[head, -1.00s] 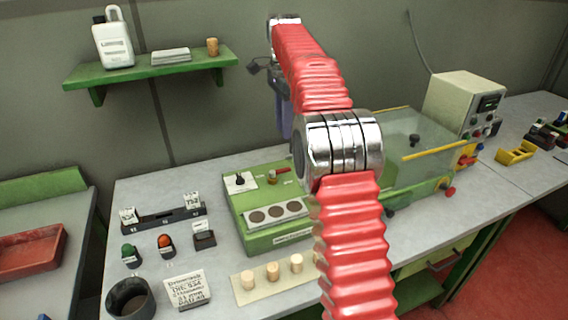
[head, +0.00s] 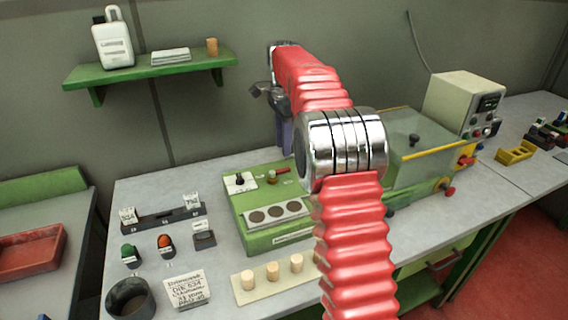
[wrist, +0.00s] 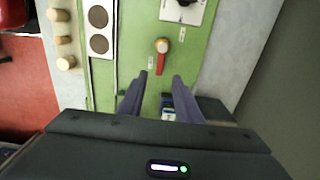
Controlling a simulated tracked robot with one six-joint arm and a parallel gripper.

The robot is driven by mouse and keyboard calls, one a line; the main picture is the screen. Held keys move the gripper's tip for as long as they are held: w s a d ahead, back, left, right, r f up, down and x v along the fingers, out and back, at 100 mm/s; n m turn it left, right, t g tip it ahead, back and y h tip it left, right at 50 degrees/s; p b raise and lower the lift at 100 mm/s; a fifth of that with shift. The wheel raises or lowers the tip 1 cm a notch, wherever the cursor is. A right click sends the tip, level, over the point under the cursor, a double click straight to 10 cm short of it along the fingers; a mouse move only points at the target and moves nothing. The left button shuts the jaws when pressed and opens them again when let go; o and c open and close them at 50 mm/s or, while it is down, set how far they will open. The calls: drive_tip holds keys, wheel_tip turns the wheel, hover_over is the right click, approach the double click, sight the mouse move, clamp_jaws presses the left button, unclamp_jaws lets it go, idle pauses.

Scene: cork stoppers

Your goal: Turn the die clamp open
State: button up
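The die clamp appears to be the small red-handled lever with a brass-coloured pivot on top of the green machine (head: 262,238). The lever (head: 279,171) shows in the head view, and it also lies ahead of my fingertips in the wrist view (wrist: 161,54), its red handle pointing toward them. Small white labels sit beside it; I cannot read them. My gripper (wrist: 159,76) is open, its two fingers apart with nothing between them. In the head view my gripper (head: 286,137) is partly hidden by my arm, above and behind the machine.
A black knob on a white plate (head: 240,182) sits left of the lever. A panel with three round dark discs (head: 278,214) is at the machine's front. Cork stoppers (head: 273,271) stand on a pale strip before it. A clear-covered box (head: 420,150) stands at right.

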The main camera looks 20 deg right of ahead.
sight(284, 169)
wheel_tip(284, 169, down, 8)
drive_tip(key=shift+r, duration=0.1)
drive_tip(key=shift+c, duration=0.2)
clamp_jaws()
drive_tip(key=shift+d, duration=0.2)
drive_tip(key=shift+a, duration=0.15)
